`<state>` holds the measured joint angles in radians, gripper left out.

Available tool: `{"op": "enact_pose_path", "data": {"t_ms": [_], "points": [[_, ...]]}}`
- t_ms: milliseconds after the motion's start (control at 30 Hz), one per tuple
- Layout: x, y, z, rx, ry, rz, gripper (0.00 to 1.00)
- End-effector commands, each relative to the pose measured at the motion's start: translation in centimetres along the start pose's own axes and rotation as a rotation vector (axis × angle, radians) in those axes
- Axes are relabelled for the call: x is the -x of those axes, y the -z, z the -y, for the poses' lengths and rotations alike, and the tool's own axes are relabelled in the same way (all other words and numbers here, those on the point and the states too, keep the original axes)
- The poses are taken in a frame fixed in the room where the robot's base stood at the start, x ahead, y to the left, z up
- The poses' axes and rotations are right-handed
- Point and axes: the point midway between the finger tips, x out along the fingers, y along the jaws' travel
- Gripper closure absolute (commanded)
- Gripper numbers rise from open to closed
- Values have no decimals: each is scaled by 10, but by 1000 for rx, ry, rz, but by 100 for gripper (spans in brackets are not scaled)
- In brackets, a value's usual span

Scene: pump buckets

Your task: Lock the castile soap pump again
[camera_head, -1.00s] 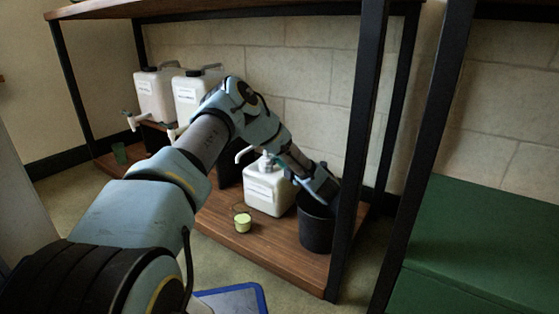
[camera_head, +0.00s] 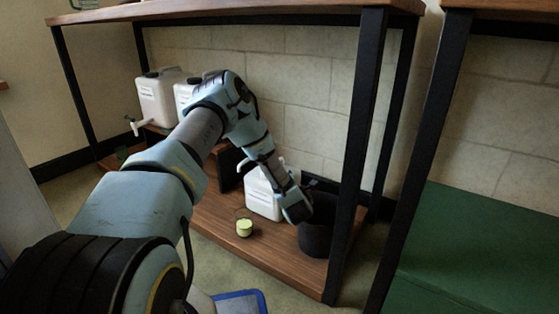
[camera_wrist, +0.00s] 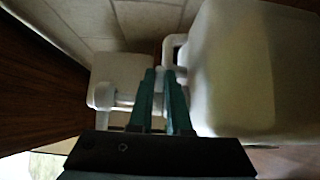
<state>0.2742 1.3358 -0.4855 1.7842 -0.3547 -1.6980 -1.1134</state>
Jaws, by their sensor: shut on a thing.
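The white pump jug (camera_head: 262,196) stands on the lower wooden shelf, partly behind my arm. Its pump top is mostly hidden in the head view. My wrist is in front of the jug's right side, and my fingers are hidden there. In the wrist view my gripper (camera_wrist: 160,98) has its teal fingers close together on a slim white part, which looks like the pump. A large white container (camera_wrist: 245,70) is close on the right of the fingers, and a smaller white one (camera_wrist: 120,72) is on the left. I cannot read any label.
A dark bucket (camera_head: 315,238) stands right of the jug, close to my wrist. A small yellow-green cup (camera_head: 244,229) is on the shelf in front. White jugs with taps (camera_head: 158,100) stand at the back left. A black shelf post (camera_head: 352,170) rises at the right.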

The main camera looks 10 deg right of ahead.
Motion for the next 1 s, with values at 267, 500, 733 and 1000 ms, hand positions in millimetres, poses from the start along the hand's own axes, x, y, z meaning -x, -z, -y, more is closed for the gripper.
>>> {"op": "enact_pose_path", "data": {"t_ms": [267,500,733,1000], "points": [[11,9,-2,-3,3,264,100],[17,18,0,-2,4,482,100],[20,24,1,-2,3,655,100],[23,29,2,-1,3,782,100]]}}
